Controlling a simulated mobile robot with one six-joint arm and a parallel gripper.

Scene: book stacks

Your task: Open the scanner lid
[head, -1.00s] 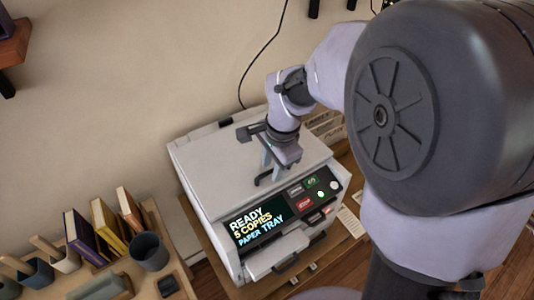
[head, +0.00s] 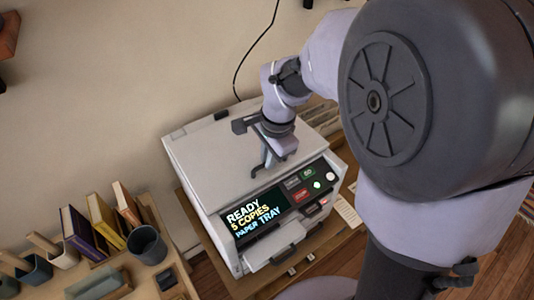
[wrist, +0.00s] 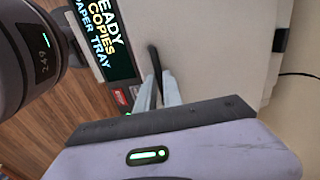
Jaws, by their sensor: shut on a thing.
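The scanner lid (head: 210,160) is the light grey flat top of the copier, and it lies down on the body. A dark bar handle (wrist: 154,62) stands at the lid's front edge, near the display. My gripper (head: 266,163) reaches down over the front of the lid, with its fingers at the handle. In the wrist view, my gripper's pale fingers (wrist: 160,92) close around the handle. The fingers partly hide the handle in the head view.
The copier's display (head: 255,215) reads READY, 5 COPIES, PAPER TRAY, with lit buttons beside it. A paper tray (head: 272,245) juts out below. Books (head: 80,228) and a dark cup (head: 146,245) stand on a desk at left. The wall is behind the copier.

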